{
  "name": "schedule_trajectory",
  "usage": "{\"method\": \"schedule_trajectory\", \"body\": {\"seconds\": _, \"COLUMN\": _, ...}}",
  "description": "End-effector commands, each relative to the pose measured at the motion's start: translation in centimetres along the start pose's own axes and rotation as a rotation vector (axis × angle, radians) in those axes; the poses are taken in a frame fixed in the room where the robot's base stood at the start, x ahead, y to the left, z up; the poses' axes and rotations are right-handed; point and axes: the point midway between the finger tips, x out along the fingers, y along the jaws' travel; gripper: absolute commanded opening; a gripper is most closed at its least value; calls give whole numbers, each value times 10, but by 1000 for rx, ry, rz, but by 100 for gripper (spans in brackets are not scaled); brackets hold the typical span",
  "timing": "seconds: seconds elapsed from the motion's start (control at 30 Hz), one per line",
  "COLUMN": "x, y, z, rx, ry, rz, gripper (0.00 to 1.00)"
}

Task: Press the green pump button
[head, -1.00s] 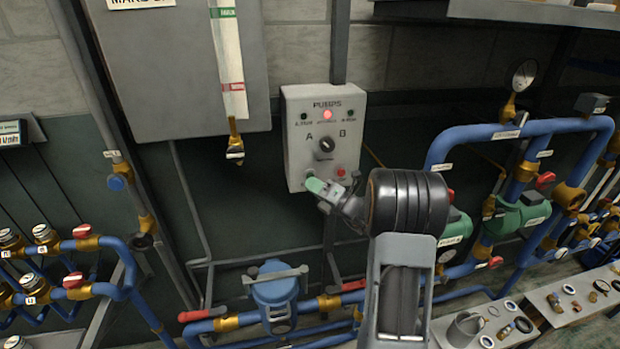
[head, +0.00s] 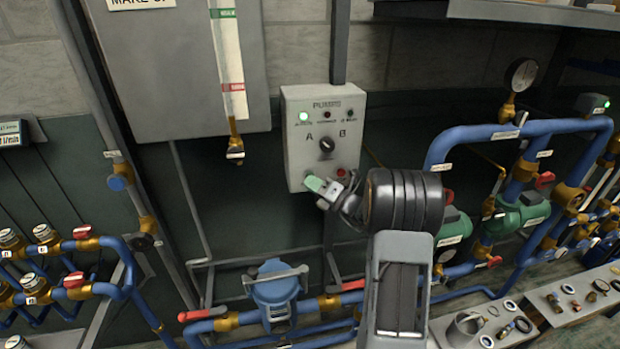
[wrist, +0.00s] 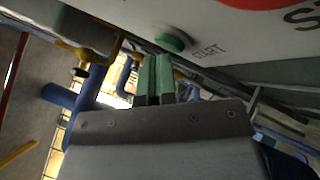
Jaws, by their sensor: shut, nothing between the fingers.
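The grey pump panel (head: 297,155) labelled PUMPS hangs on the wall in the head view. Its left lamp (head: 303,117) glows green and its middle lamp (head: 327,115) is dark. The selector knob (head: 327,145) sits between A and B. In the wrist view the green button (wrist: 173,42) marked START is just beyond the tips of my gripper (wrist: 157,60). I cannot tell whether they touch it.
The red button (head: 341,173) is right of my fingers, and its edge shows in the wrist view (wrist: 245,3). A blue strainer (head: 275,290) and pipes run below. Blue pipes with green pumps (head: 520,216) stand right. A tank (head: 190,80) hangs upper left.

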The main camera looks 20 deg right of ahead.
Motion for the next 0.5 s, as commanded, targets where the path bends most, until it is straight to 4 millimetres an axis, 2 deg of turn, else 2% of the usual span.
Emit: {"method": "schedule_trajectory", "body": {"seconds": 0.5, "x": -4, "y": 4, "z": -2, "rx": -2, "ry": -1, "rz": 1, "gripper": 0}}
